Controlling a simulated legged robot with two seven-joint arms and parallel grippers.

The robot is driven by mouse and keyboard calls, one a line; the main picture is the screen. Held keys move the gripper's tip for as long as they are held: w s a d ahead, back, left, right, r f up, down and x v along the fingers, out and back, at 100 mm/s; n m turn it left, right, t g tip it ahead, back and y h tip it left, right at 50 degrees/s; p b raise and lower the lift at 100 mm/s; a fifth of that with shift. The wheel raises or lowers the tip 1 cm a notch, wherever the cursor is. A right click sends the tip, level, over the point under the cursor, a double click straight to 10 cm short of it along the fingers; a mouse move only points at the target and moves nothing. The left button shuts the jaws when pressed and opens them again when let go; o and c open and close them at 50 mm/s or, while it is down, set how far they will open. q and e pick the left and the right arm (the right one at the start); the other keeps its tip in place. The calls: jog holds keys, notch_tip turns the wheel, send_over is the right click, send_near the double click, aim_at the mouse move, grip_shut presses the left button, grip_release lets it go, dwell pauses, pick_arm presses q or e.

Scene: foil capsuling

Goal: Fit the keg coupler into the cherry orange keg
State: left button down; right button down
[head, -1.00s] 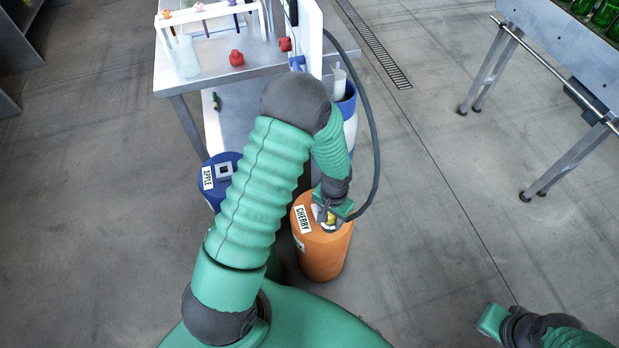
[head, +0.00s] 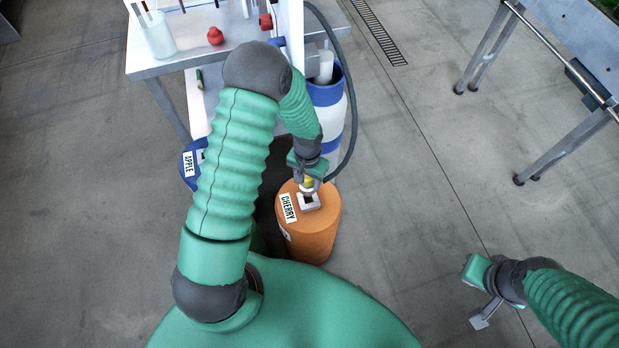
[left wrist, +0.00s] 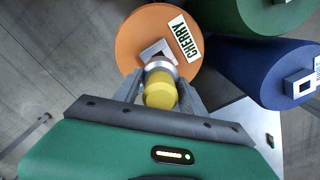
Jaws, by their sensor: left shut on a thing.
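The orange keg (head: 312,240) with the CHERRY label stands upright on the floor, with a pale square fitting (head: 309,205) on its top. My left gripper (head: 308,182) is shut on the keg coupler (head: 308,187), with its lower end at the back part of the fitting. In the left wrist view the coupler (left wrist: 160,93) shows a yellow body and a silver ring between the fingers. The ring overlaps the square fitting (left wrist: 153,50), so I cannot tell whether it is seated. My right gripper (head: 482,300) is at the lower right, away from the keg; its jaw opening is unclear.
A blue keg labelled APPLE (head: 187,172) stands left, partly behind my arm. A green keg (left wrist: 255,12) shows in the wrist view. A blue-and-white barrel (head: 328,105) stands behind, beside a black hose (head: 351,110).

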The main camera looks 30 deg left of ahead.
aim_at(309, 186)
pick_arm(q)
notch_tip(309, 186, down, 3)
jog(key=shift+f+b, duration=0.2)
jog(key=shift+b, duration=0.7)
jog(key=shift+d+f, duration=0.2)
jog(key=shift+d, duration=0.1)
jog(key=shift+a, duration=0.25)
jog(key=shift+d, duration=0.1)
jog(key=shift+d, duration=0.15)
jog(key=shift+p, duration=0.35)
jog(key=shift+f+b, duration=1.3)
jog(key=shift+f, duration=0.65)
